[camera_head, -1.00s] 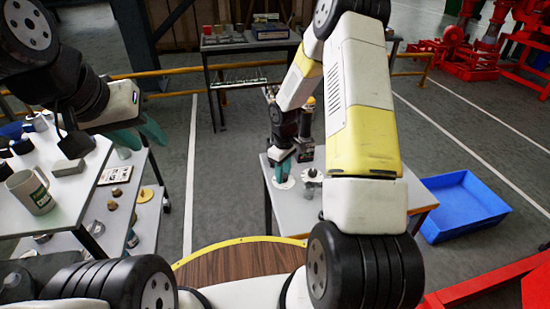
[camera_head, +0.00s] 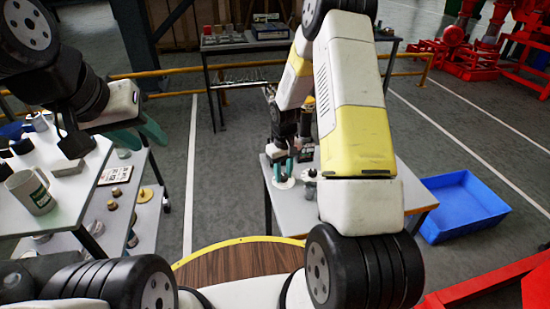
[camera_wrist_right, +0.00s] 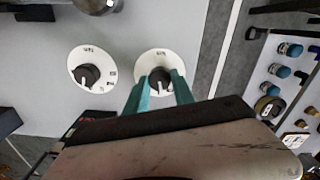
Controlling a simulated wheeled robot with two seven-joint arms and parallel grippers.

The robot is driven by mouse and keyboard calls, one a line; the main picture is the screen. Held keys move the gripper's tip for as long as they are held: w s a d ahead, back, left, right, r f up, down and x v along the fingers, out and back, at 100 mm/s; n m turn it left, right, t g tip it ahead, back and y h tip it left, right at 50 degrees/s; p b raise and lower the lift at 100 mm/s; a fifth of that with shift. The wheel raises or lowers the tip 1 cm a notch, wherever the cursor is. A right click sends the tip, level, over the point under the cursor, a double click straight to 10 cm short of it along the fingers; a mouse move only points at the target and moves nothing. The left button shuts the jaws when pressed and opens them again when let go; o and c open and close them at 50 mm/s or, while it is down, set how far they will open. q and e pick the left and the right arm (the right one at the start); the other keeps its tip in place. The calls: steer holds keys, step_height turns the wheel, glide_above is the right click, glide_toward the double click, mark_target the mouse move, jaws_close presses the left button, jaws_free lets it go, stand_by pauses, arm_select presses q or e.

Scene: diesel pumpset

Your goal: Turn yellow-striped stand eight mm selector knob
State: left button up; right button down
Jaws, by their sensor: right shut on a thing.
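A dark selector knob (camera_wrist_right: 159,76) with a white pointer stands on a round white dial (camera_wrist_right: 152,60) with small marks too blurred to read. My right gripper (camera_wrist_right: 158,92) is shut on this knob, one teal finger on each side. In the head view my right gripper (camera_head: 282,172) reaches down to the white dial (camera_head: 284,183) on the grey table. A second dark knob (camera_wrist_right: 88,76) on a white dial is apart, to the left in the wrist view. My left gripper (camera_head: 140,137) is open and empty near the left bench.
The left bench (camera_head: 75,190) holds a mug (camera_head: 30,190) and small parts. A blue tray (camera_head: 462,205) lies on the floor right of the grey table (camera_head: 415,195). A yellow rail (camera_head: 170,95) and a back table stand behind. Open floor lies between bench and table.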

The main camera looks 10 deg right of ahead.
mark_target(284, 175)
steer(key=shift+m, duration=1.1)
steer(key=c, duration=1.1)
jaws_free()
steer(key=shift+o, duration=0.2)
steer(key=shift+r, duration=3.95)
